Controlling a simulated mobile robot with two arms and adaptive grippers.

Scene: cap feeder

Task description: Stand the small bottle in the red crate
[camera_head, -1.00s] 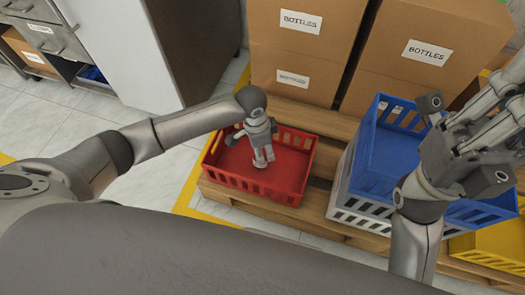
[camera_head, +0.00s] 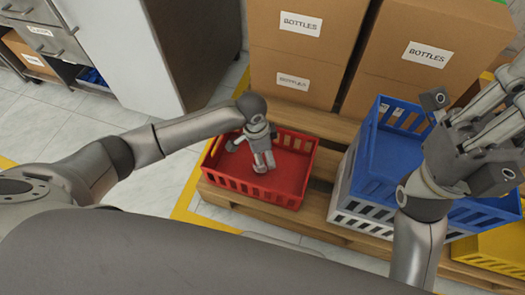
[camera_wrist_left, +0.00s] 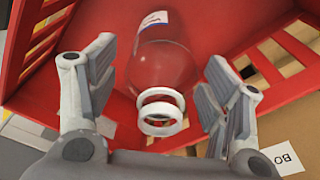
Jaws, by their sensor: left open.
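The small bottle (camera_wrist_left: 163,68) is clear with a white ring at its neck and a label on its body. In the left wrist view it is between the spread fingers of my left gripper (camera_wrist_left: 160,103), neck end toward the camera, with a gap on both sides. My left gripper (camera_head: 264,166) is open inside the red crate (camera_head: 277,192). The crate's red floor and slatted walls also show in the wrist view (camera_wrist_left: 225,25). I cannot tell whether the bottle's base touches the floor; the head view does not show it clearly. My right gripper (camera_head: 497,122) is above the blue crate, fingertips partly cut off.
The red crate sits on a wooden pallet (camera_head: 318,213). A blue crate (camera_head: 372,160) on a white crate (camera_head: 360,222) stands to its right, with a yellow crate (camera_head: 490,247) beyond. Tall cardboard boxes (camera_head: 300,60) marked BOTTLES rise behind. The rest of the red crate's floor looks clear.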

